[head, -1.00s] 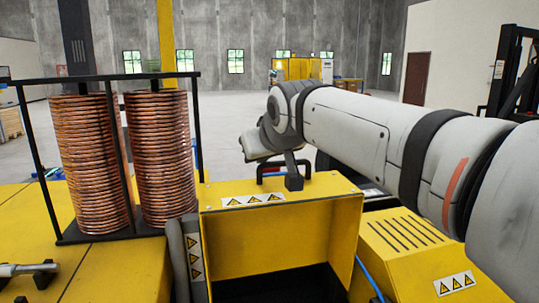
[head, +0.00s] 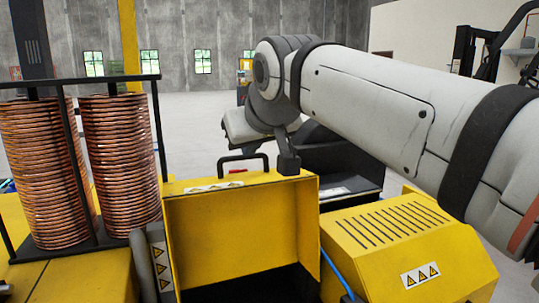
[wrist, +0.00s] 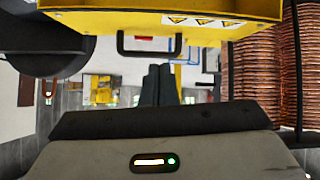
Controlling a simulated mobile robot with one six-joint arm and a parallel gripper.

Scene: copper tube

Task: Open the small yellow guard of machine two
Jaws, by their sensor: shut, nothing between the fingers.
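The yellow guard (head: 235,225) stands raised in the head view, its hollow side facing me and a dark opening below it. Its black handle (head: 243,157) sticks up behind the top edge. In the wrist view the guard (wrist: 105,22) crosses the top, with warning labels, and the handle (wrist: 150,54) hangs below its edge. My gripper (wrist: 160,67) shows there with both dark fingers together and empty, just below the handle in the picture. Touching or a small gap cannot be told.
Copper coils (head: 125,165) stand in a black frame at left, close to the guard. A slotted yellow housing (head: 400,240) with a blue cable (head: 335,272) lies at right. A dark forklift (head: 485,60) stands farther back. Open floor lies behind the machine.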

